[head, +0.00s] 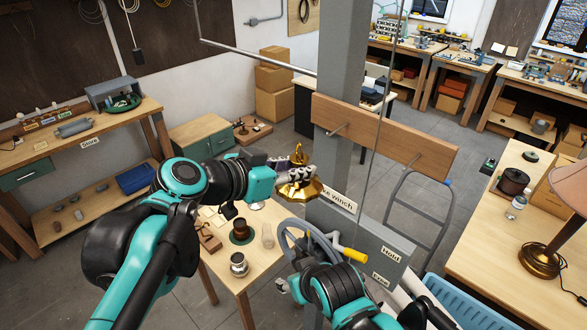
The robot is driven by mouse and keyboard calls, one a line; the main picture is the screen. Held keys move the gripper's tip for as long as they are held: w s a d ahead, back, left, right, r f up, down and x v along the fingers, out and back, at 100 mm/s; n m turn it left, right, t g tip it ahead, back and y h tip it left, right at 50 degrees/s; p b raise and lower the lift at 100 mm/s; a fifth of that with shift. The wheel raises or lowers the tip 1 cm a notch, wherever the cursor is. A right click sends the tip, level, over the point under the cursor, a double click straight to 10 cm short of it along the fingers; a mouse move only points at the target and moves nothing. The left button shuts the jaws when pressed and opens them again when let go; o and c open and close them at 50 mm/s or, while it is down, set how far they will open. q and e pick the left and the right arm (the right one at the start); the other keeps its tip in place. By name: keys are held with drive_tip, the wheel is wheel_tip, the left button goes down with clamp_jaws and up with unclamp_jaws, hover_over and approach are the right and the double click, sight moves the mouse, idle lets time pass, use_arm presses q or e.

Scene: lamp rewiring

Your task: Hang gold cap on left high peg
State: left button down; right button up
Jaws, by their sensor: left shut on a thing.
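The gold cap (302,190) is a shiny brass dome with a small loop on top. My left gripper (292,173) is shut on it and holds it in the air, in front of the grey post. The wooden peg board (385,138) crosses the post higher up and to the right. Its left peg (339,129) sticks out bare, up and right of the cap, and the cap is apart from it. A second peg (420,151) at the right is also bare. My right arm is at the bottom centre; its fingers cannot be made out clearly.
A winch wheel with a yellow handle (348,253) and a grey box (385,255) are below the board. A small table (238,275) with a cup and jars stands under my left arm. A thin cable runs in front of the board. A lamp (545,255) stands right.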

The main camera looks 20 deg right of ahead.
use_arm(q)
drive_tip(key=w+d, duration=0.4)
drive_tip(key=d, duration=0.5)
drive_tip(key=shift+d+f+b, duration=0.2)
drive_tip(key=shift+d+b, duration=0.15)
idle(0.9)
drive_tip(key=shift+a, duration=0.1)
idle(0.4)
drive_tip(key=shift+s+a+r, duration=0.1)
drive_tip(key=shift+a, duration=0.05)
idle(0.4)
drive_tip(key=shift+d+f+b, duration=0.2)
drive_tip(key=shift+f+b, duration=0.2)
drive_tip(key=shift+f, duration=0.35)
